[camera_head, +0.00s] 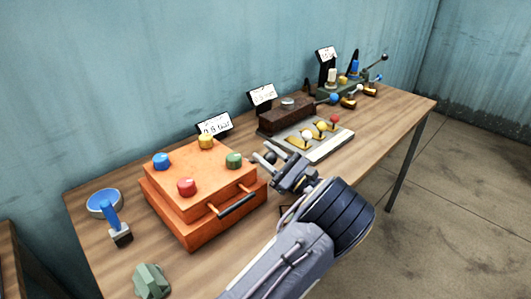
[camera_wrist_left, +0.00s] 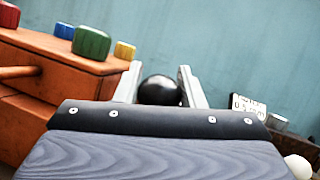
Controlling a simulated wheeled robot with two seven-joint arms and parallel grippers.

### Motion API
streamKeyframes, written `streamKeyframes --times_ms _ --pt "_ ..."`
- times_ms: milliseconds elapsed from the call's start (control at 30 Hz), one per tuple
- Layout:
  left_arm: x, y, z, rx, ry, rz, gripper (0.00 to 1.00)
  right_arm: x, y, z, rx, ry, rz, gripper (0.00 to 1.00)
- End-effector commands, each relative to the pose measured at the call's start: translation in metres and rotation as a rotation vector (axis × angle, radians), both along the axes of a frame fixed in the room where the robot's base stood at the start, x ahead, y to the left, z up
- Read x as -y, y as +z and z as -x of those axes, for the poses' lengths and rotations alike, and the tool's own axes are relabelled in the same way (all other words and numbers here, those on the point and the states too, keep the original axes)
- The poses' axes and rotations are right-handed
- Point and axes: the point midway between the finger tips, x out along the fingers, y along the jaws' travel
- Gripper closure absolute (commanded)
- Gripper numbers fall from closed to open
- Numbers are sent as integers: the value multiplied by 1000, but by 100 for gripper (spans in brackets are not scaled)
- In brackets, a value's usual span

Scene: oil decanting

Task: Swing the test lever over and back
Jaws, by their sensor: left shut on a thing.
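A black ball knob (camera_wrist_left: 160,90) sits between the two fingers of my left gripper (camera_wrist_left: 158,88) in the left wrist view. In the head view my left gripper (camera_head: 268,154) is shut on this knob (camera_head: 270,158), between the orange box and the grey plate. The rod or base under the knob is hidden, so I cannot tell how the lever is tilted. My right gripper is not in view.
An orange box (camera_head: 187,222) with coloured knobs and a front handle stands left of my gripper. A grey plate (camera_head: 333,147) with white, yellow and red ball knobs lies to the right. A brown block (camera_head: 285,119), small sign cards and a green device (camera_head: 340,91) stand behind.

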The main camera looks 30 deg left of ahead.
Motion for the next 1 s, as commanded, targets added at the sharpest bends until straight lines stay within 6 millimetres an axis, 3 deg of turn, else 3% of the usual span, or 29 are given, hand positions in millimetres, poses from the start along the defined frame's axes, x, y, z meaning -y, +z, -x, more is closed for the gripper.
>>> streamKeyframes --times_ms 267,300,467,767,1000 --pt "4 0 0 1 -4 0 100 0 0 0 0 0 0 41" --pt "4 0 0 1 -5 0 63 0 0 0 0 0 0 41" --pt "3 0 0 1 -4 0 43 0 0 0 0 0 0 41" --pt "3 -1 0 0 -2 -1 43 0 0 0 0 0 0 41" --pt "35 -15 1 -1 -6 -1 43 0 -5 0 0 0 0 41"
